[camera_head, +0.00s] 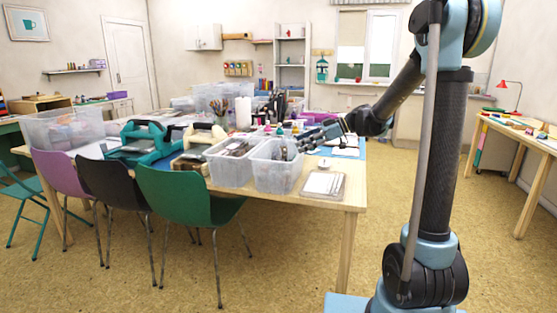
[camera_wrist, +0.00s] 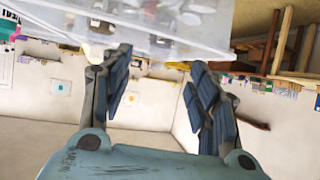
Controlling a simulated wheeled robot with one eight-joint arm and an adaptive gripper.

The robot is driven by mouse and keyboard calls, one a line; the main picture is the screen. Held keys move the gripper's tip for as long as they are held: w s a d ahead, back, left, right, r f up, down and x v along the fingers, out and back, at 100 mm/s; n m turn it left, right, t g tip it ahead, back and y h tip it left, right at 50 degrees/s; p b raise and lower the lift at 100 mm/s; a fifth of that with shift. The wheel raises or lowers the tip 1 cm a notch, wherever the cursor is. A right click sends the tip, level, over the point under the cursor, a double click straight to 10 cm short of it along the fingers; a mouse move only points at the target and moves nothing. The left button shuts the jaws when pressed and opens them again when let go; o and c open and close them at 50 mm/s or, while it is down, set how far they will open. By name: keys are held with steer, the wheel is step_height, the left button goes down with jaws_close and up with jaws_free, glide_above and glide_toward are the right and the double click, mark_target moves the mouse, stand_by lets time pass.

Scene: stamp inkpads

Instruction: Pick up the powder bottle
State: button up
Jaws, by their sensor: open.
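I cannot tell for sure which thing is the powder bottle. In the head view, a plain white cylinder (camera_head: 243,112) stands upright on the table among the supplies, and several small bottles with coloured tops (camera_head: 280,130) stand to its right. My gripper (camera_head: 304,141) is over the right part of the table, above and behind the clear bins. In the wrist view my gripper (camera_wrist: 160,82) is open, with nothing between its fingers. A clear plastic container (camera_wrist: 210,35) with small dark and pale things in it shows beyond the fingertips.
The wooden table (camera_head: 340,193) is crowded. A green chair (camera_head: 185,200) and other chairs line the front. Floor at the right is free.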

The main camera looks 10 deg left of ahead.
mark_target(276, 155)
steer(key=x, duration=1.6)
steer(key=shift+r, duration=0.1)
steer(key=shift+c, duration=0.2)
steer(key=c, duration=1.2)
steer(key=shift+c, duration=0.2)
